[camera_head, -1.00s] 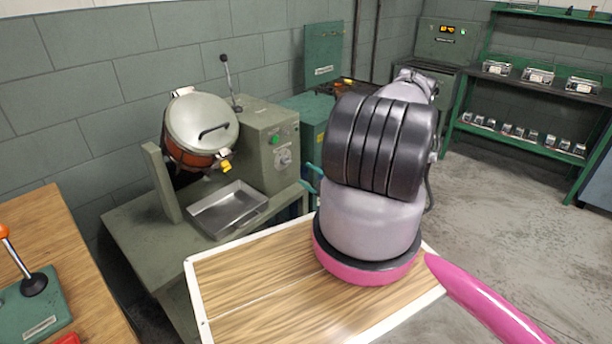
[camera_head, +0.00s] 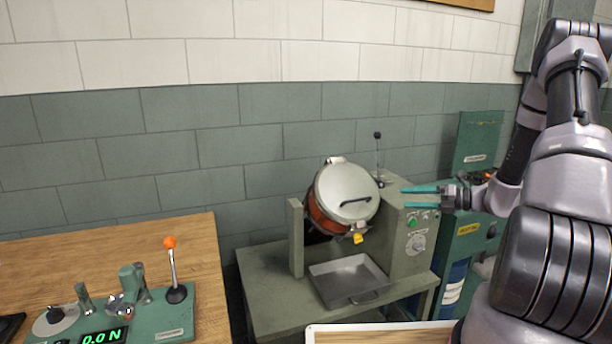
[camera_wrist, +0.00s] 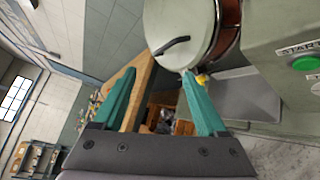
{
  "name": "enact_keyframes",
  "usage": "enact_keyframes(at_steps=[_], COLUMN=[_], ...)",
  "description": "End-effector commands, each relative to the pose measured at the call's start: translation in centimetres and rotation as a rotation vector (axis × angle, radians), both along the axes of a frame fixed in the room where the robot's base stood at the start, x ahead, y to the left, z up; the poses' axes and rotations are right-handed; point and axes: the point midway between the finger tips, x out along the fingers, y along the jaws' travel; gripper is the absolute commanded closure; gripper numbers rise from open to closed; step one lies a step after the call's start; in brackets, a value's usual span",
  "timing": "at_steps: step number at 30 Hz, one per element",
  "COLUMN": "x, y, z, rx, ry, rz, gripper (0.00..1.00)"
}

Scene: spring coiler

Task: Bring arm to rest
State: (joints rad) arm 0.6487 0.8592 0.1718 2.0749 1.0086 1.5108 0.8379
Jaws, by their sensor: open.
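My gripper (camera_head: 403,198) shows in the head view with its two green fingers spread apart and nothing between them. It hangs in the air in front of the grey-green machine's control box (camera_head: 408,240), at the right end of the round drum. My arm reaches in from the right side of the head view. In the wrist view my gripper (camera_wrist: 158,84) also shows open and empty. Beyond its fingers are the drum's pale lid (camera_wrist: 180,28), and the control box (camera_wrist: 285,60) with a green start button lies to the right.
The drum machine (camera_head: 342,197) stands on a green bench with a metal tray (camera_head: 349,280) below the drum. A wooden table (camera_head: 120,250) at left holds a spring tester (camera_head: 170,312) reading 0.0 N. A white-edged wooden top (camera_head: 380,335) is at the bottom.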

Motion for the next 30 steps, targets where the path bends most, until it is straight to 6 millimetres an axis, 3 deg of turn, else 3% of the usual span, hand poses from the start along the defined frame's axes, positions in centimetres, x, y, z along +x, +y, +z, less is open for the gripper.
enact_keyframes(at_steps=[1,3,13,22,30], x=[-0.7,-1.9,-9.3,-16.6,-22.6], y=[1.3,2.8,7.9,9.3,8.7], z=[2.3,4.6,13.8,20.3,25.4], rx=[-0.087,-0.200,-0.701,-1.124,-1.501], ry=[-0.070,-0.163,-0.631,-1.085,-1.486], rz=[0.078,0.183,0.671,1.088,1.432], gripper=[0.25,0.25,0.25,0.25,0.25])
